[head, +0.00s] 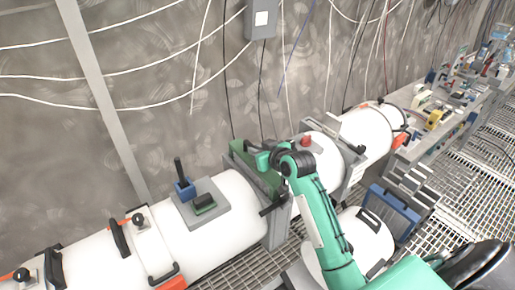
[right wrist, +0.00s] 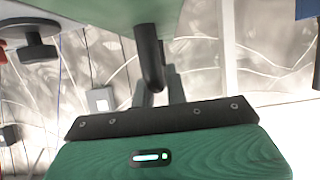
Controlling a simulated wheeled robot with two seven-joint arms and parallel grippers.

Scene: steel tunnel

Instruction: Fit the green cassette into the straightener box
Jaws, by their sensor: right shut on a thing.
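A long dark green slab, which I take to be the green cassette (head: 256,172), lies across the white pipe in the head view, left of my right gripper (head: 272,160). Its pale green face fills the top of the right wrist view (right wrist: 110,12), with a black handle (right wrist: 150,60) hanging from it. My right gripper's grey fingers (right wrist: 162,88) are shut at this handle; the exact contact is partly hidden. A grey upright frame (head: 276,228) stands beneath the slab. I cannot tell whether it is the straightener box, or whether the slab sits inside it. My left gripper is out of view.
A red knob (head: 306,141) is just beyond my right arm. A cluttered bench (head: 440,110) runs at right. Cables hang along the wall.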

